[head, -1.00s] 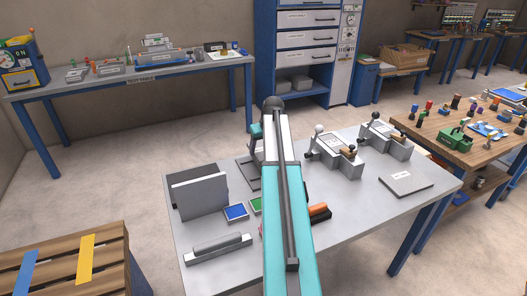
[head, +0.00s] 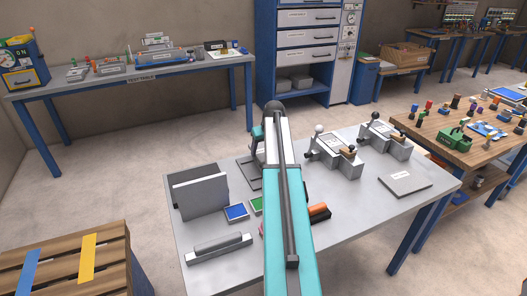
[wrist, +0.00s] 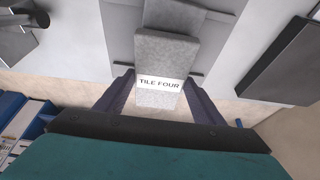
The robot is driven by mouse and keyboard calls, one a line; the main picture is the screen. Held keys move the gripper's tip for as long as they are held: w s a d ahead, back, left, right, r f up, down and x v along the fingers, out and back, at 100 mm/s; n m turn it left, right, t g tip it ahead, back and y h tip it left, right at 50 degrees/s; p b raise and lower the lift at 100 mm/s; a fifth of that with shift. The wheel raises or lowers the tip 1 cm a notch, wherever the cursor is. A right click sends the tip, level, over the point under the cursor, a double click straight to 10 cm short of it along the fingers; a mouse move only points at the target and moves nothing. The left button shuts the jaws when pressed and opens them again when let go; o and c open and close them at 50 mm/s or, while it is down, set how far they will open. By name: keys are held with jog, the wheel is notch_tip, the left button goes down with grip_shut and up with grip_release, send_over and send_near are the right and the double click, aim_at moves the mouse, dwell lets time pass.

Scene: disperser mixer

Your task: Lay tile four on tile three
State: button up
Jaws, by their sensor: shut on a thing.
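Tile four (wrist: 158,98) is a speckled light grey block with a white label reading "TILE FOUR", in the middle of the wrist view. My gripper (wrist: 160,80) has a dark finger on each side of it and is shut on it. Beyond tile four in the wrist view is a darker grey piece (wrist: 175,16) over a flat grey plate (wrist: 120,28). I cannot read a label there, so I cannot tell if it is tile three, nor whether tile four touches it.
The grey table (head: 330,232) carries an upright grey plate (head: 201,194), a blue pad (head: 236,212), a long grey block (head: 219,248) and two lever fixtures (head: 333,158) (head: 386,139). A flat labelled plate (head: 404,185) lies at the right. A dark slab (wrist: 282,58) is at the wrist view's right.

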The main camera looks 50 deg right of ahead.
jog(key=shift+f, duration=0.65)
jog(key=shift+f, duration=0.15)
jog(key=o, duration=1.5)
jog(key=shift+c, duration=0.2)
jog(key=shift+s+r, duration=0.1)
jog(key=shift+r, duration=0.15)
jog(key=b+v, duration=0.1)
jog(key=v, duration=1)
jog(key=shift+r+b, duration=0.4)
jog(key=shift+s, duration=0.1)
